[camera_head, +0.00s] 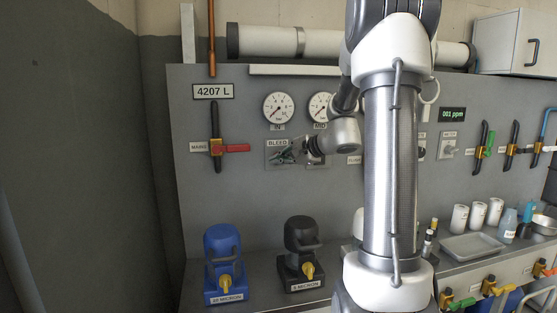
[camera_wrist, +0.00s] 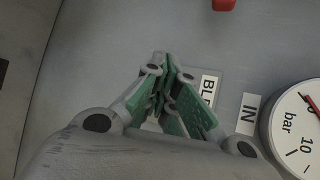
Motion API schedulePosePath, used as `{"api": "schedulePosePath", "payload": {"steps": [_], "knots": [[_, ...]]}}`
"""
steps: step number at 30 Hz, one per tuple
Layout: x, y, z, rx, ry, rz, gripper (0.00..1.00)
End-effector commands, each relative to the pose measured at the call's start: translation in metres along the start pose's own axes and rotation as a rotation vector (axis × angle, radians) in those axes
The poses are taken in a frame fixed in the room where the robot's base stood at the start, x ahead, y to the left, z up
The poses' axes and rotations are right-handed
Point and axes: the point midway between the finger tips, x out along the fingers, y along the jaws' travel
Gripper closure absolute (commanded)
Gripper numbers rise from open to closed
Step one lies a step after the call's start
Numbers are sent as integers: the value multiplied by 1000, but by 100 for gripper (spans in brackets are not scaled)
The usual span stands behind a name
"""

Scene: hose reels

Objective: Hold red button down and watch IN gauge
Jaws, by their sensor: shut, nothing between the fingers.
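My gripper (camera_head: 287,154) is shut and empty, with its fingertips at the small BLEED panel (camera_head: 272,162) on the grey board. The wrist view shows the green-padded fingers (camera_wrist: 161,78) together, beside the partly covered BLEED label (camera_wrist: 209,88). The red button is not visible in either view; the fingers cover the middle of the panel. I cannot tell whether the fingertips touch or press anything. The round white IN gauge (camera_head: 278,107) is above the panel, its needle too small to read surely. In the wrist view the IN gauge (camera_wrist: 296,128) is cut off, with a red mark visible.
The red-handled MAINS valve (camera_head: 230,148) is left of the panel. The MID gauge (camera_head: 319,106) is right of the IN gauge, partly behind my arm. Blue (camera_head: 224,262) and black (camera_head: 301,253) filter housings stand below on the bench.

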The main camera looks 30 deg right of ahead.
Motion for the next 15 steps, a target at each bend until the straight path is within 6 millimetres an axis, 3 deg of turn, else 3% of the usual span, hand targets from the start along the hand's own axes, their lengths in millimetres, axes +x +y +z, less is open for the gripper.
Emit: {"api": "schedulePosePath", "payload": {"steps": [15], "knots": [[-30, 21, 22, -1, 0, -1, 100]]}}
